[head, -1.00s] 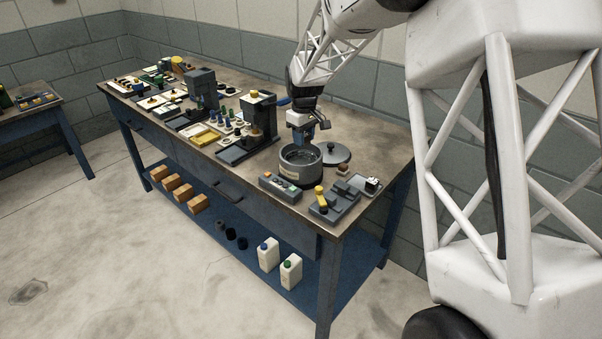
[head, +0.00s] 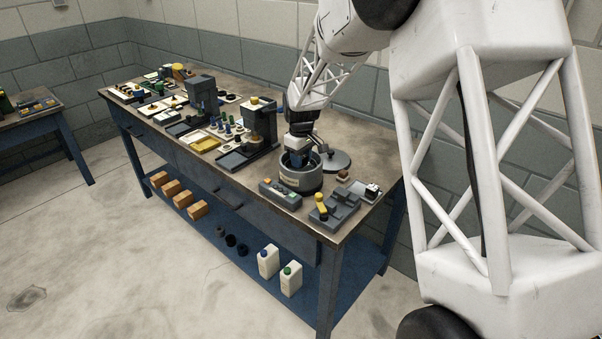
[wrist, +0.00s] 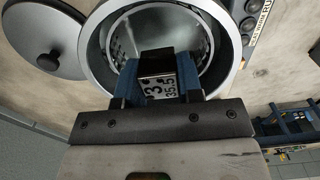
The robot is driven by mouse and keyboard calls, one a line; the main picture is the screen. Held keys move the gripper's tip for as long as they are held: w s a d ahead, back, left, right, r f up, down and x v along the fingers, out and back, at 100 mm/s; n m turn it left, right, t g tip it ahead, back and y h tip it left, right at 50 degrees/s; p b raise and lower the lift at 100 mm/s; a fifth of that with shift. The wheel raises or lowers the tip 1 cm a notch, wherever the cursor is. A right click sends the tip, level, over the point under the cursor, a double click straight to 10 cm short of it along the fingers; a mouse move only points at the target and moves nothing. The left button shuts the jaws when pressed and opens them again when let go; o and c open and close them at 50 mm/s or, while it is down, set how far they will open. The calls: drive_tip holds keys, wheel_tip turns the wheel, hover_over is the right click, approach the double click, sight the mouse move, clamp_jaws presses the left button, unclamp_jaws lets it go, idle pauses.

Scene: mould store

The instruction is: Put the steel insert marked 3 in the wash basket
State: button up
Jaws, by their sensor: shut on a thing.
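My gripper (wrist: 158,90) is shut on the steel insert (wrist: 158,86), a small block whose pale face reads "3" and "35.5" in the wrist view. The insert sits between the two blue fingers, over the mouth of the wash basket's round grey tub (wrist: 235,50). Perforated basket walls show inside the tub. In the head view my gripper (head: 296,158) reaches down into the tub (head: 300,178); the insert is hidden there. I cannot tell whether the insert touches the basket floor.
A round grey lid with a knob (head: 335,160) lies beside the tub, and it also shows in the wrist view (wrist: 45,40). A control box (head: 280,194) and a grey fixture with a yellow knob (head: 333,210) stand in front. Black machine stands (head: 262,125) rise to the left.

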drive_tip(key=shift+f, duration=0.8)
drive_tip(key=shift+f, duration=1.9)
drive_tip(key=shift+f, duration=0.15)
drive_tip(key=o, duration=1.1)
drive_tip(key=shift+c, duration=0.2)
wheel_tip(320, 180, up, 12)
drive_tip(key=shift+r, duration=0.1)
